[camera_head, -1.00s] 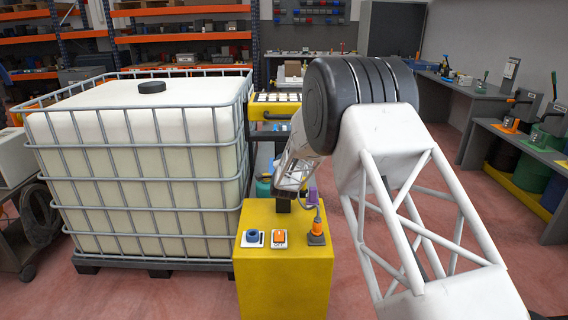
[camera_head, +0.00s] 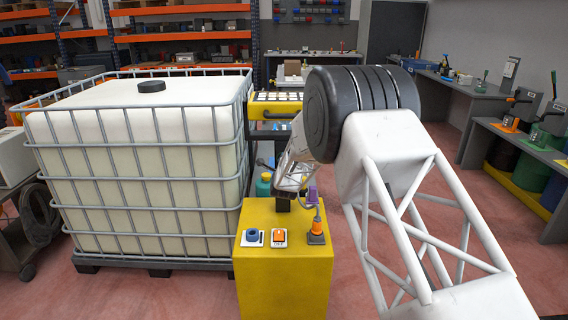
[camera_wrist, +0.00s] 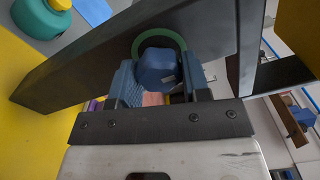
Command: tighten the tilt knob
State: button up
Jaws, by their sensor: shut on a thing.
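The tilt knob (camera_wrist: 157,66) is a blue faceted knob in the wrist view, in front of a green ring (camera_wrist: 178,43) on a dark flat bar (camera_wrist: 85,68). My gripper (camera_wrist: 160,80) has one blue-grey finger on each side of the knob and is shut on it. In the head view my gripper's end (camera_head: 291,178) is low behind the yellow cabinet's top, near a dark post. The knob cannot be made out there.
The yellow cabinet (camera_head: 283,275) carries a blue round control, an orange switch (camera_head: 279,236) and an orange cabled plug (camera_head: 317,230). A caged white tank (camera_head: 150,125) stands close on the left. Benches line the right; red floor is open between.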

dwell(0.3)
jog(key=o, duration=0.9)
jog(key=shift+o, duration=0.2)
jog(key=shift+s, duration=0.1)
jog(key=s, duration=0.7)
jog(key=shift+s, duration=0.3)
